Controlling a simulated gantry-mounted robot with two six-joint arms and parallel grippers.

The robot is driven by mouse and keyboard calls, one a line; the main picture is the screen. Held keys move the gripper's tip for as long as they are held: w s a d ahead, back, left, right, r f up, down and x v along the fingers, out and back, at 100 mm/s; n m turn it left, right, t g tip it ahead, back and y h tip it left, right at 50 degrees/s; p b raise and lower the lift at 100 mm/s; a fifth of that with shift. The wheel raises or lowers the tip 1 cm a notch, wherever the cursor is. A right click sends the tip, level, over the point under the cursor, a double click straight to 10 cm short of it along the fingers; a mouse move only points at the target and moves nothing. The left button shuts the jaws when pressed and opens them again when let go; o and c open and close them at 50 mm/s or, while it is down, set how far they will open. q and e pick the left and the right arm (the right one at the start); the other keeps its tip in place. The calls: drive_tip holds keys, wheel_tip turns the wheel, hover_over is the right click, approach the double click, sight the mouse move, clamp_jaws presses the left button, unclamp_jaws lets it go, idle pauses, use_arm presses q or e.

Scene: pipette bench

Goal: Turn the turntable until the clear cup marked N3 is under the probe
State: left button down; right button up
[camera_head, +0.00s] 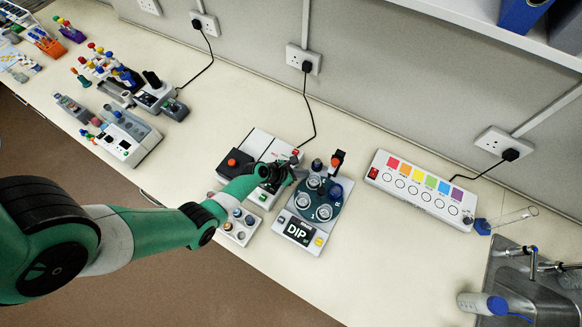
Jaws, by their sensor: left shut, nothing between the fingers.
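The turntable (336,207) is a dark green disc on a white device with a black screen reading "DIP" (298,231). Several cups sit on it, among them a clear cup at the front (323,212), one at the left (303,201) and one at the back (313,182). A dark blue cup (335,191) is at the right. The markings are too small for me to tell which is N3. A black and orange upright part (337,159), perhaps the probe's holder, stands behind the disc. My left gripper (298,173) is shut and empty at the disc's back left edge; contact is unclear. My right gripper is out of view.
A white box with a red button (233,161) and a tray of small jars (238,226) flank my left arm. A panel with coloured squares (420,188) lies right of the device. A sink (530,290) is at the far right. The bench front is mostly clear.

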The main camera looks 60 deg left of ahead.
use_arm(q)
drive_tip(key=shift+r, duration=0.1)
idle(0.4)
drive_tip(key=shift+s+r+p, duration=0.3)
drive_tip(key=shift+p, duration=0.1)
drive_tip(key=p+v, duration=0.4)
drive_tip(key=v, duration=0.6)
drive_tip(key=shift+s+r, duration=0.15)
drive_tip(key=shift+s, duration=0.15)
